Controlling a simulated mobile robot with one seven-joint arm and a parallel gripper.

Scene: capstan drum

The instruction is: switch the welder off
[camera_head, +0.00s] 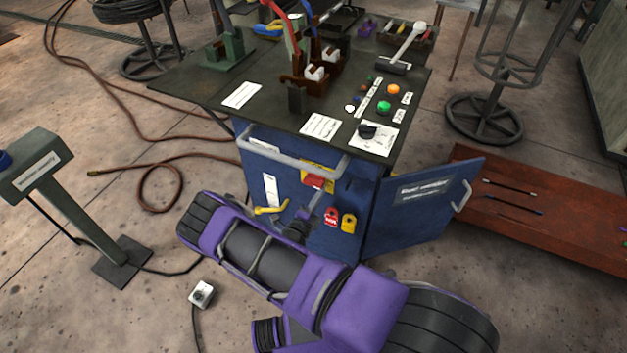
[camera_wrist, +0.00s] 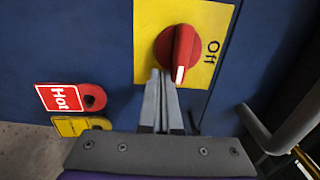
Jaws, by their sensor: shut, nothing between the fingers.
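A red rotary knob (camera_wrist: 178,52) sits on a yellow plate (camera_wrist: 205,20) on the blue cabinet front. The word "Off" is printed at the plate's right side in the wrist view, and the knob's white mark points down and slightly right of the fingertips. In the head view the red knob (camera_head: 313,181) shows under the grey rail. My gripper (camera_wrist: 161,78) is shut and empty, its fingertips at the knob's lower left edge in the wrist view. I cannot tell whether they touch it. In the head view my gripper (camera_head: 303,214) is partly hidden by my wrist.
A red "Hot" tag (camera_wrist: 62,97) and a yellow tag (camera_wrist: 75,125) hang beside the plate. A grey rail (camera_head: 290,157) crosses above the knob. A yellow handle (camera_head: 270,208) lies left of my gripper. The cabinet door (camera_head: 425,205) stands open at the right.

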